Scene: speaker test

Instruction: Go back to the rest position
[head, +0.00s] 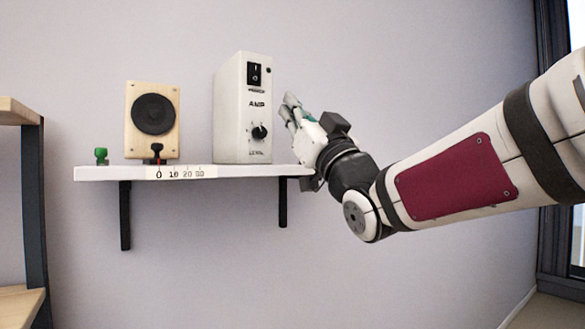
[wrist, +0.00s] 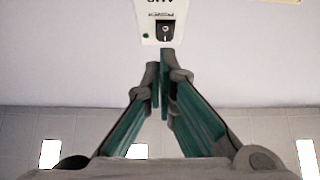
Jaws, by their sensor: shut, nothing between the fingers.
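My gripper (head: 287,103) is shut and empty just to the right of the white amp box (head: 230,120) in the head view. The amp stands upright on the shelf (head: 100,174), with a black switch at the top and a dark knob lower down. In the wrist view my gripper (wrist: 158,68) has its green-lined fingers together, and the amp (wrist: 146,28) shows upside down beyond the tips with its switch. I cannot tell from these views whether the fingertips touch the amp.
A wooden speaker (head: 137,140) with a black cone stands on the shelf's left part. A small green thing (head: 101,156) sits at the left end. A number scale (head: 182,172) runs along the front edge. A wooden rack (head: 33,200) stands at far left, a window (head: 577,240) at right.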

